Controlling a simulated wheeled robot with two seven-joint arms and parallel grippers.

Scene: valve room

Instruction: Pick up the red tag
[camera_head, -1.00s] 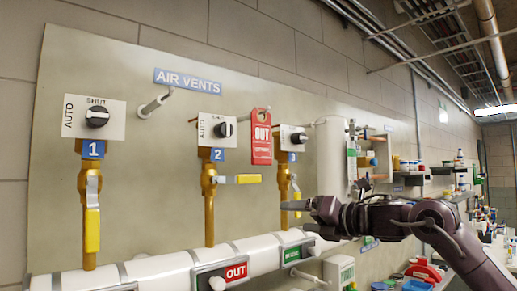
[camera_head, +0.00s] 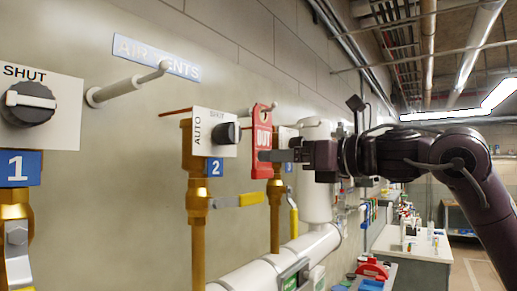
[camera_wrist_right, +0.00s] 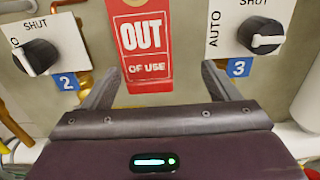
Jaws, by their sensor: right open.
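The red tag (camera_head: 262,135) reads "OUT" and hangs on the panel between the knobs of vents 2 and 3. In the right wrist view the tag (camera_wrist_right: 142,42) is upright, reads "OUT OF USE", and lies ahead between my fingers. My right gripper (camera_head: 274,156) is at the lower part of the tag in the head view. Its two fingers are spread on either side of the tag in the wrist view, with clear gaps, so it is open and empty. My left gripper is not in view.
Black knob 2 (camera_head: 226,133) and knob 3 (camera_wrist_right: 262,36) flank the tag closely. A yellow-handled valve (camera_head: 240,200) and brass pipes stand below. A bare peg (camera_head: 128,86) juts from the panel at left. A white pipe (camera_head: 262,272) runs along the bottom.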

